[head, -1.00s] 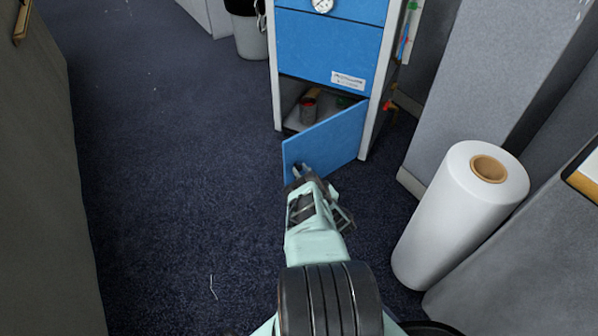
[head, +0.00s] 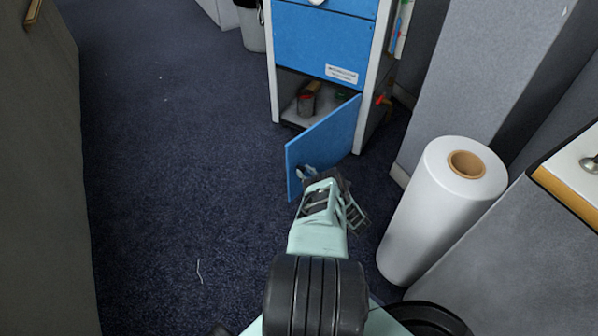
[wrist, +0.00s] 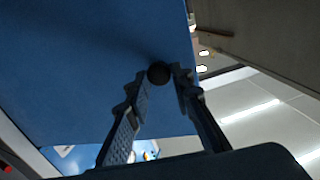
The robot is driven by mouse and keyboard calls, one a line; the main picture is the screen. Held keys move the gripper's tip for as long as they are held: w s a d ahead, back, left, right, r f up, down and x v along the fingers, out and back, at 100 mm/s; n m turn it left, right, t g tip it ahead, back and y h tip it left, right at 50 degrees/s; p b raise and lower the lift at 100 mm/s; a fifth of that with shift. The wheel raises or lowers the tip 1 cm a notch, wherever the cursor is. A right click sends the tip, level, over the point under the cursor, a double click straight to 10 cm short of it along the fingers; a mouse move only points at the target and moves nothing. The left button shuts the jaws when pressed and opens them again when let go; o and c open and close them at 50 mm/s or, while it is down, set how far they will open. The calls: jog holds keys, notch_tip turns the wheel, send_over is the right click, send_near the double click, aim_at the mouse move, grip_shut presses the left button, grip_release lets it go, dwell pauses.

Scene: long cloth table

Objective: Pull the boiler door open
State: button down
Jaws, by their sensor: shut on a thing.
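The boiler is a blue cabinet (head: 318,45) with white side posts, at the top middle of the head view. Its lower blue door (head: 330,135) stands open, swung outward on its right side. A small dark round knob (wrist: 159,73) sits on the door face near its free edge in the wrist view. My gripper (head: 308,174) is at the door's free edge, its two fingers (wrist: 161,82) closed around the knob. The door face (wrist: 85,75) fills the left of the wrist view. The fingertips are small and partly hidden by my wrist in the head view.
Inside the open compartment are a can (head: 306,102) and other small items. A large white roll (head: 435,215) stands on the right, beside a grey panel. A dark grey panel (head: 40,180) lines the left. The carpet (head: 190,170) between is clear.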

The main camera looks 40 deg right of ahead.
jog(key=shift+s+d, duration=0.3)
jog(key=shift+s, duration=0.3)
jog(key=shift+s, duration=0.1)
jog(key=c, duration=1.7)
grip_release()
jog(key=shift+a, duration=0.1)
jog(key=shift+y, duration=0.3)
jog(key=s, duration=0.8)
jog(key=s+a, duration=0.1)
jog(key=s, duration=0.3)
jog(key=shift+w, duration=0.1)
